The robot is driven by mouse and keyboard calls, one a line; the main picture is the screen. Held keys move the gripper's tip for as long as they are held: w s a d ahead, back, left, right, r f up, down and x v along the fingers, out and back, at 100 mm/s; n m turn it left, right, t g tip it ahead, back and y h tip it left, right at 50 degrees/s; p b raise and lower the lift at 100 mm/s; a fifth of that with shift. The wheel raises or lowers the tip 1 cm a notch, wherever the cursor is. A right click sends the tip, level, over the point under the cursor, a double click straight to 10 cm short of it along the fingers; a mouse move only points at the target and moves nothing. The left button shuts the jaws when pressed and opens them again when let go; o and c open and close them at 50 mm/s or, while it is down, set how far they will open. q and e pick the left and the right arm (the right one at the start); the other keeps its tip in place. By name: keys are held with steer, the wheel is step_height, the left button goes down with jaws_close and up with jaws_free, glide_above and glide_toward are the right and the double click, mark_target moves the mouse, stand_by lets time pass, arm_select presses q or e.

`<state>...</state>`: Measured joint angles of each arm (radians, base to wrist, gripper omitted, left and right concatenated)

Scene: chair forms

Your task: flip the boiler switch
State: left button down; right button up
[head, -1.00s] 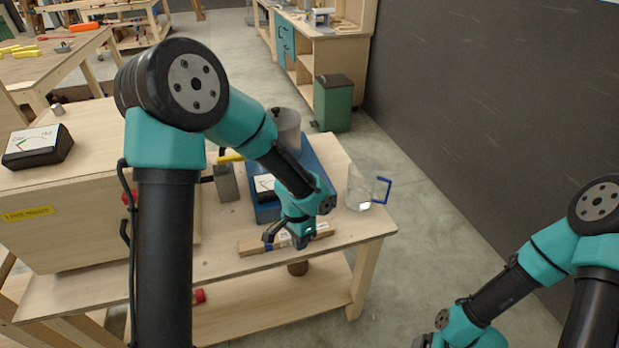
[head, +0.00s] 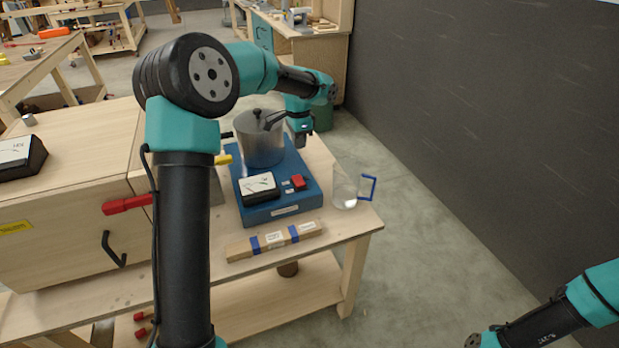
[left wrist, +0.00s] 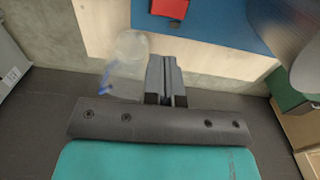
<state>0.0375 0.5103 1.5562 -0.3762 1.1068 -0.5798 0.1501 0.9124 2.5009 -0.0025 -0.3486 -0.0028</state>
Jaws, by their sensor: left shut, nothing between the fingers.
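The boiler (head: 262,145) is a grey metal pot with a lid and black handle on a blue base (head: 290,208). A red switch (head: 297,182) sits on the base in front of the pot, beside a white-faced meter (head: 258,188). The switch also shows at the top of the left wrist view (left wrist: 170,8). My left gripper (head: 301,142) is shut and empty, pointing down to the right of the pot, behind the switch and apart from it. In the left wrist view its closed fingers (left wrist: 163,66) show below the switch. My right gripper is out of view.
A clear jug with a blue handle (head: 345,190) stands right of the base near the table edge. A wooden bar with blue bands (head: 275,240) lies in front. A wooden cabinet (head: 60,240) with a red lever (head: 127,204) stands left.

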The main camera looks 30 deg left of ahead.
mark_target(299, 181)
arm_select(q)
steer(key=shift+f, duration=0.15)
step_height(299, 181, down, 14)
steer(key=shift+s+d+r, duration=0.1)
stand_by(0.7)
steer(key=shift+s+f, duration=0.1)
steer(key=shift+f, duration=0.2)
stand_by(0.3)
steer(key=shift+w+a+r, duration=0.35)
steer(key=shift+w+a, duration=0.15)
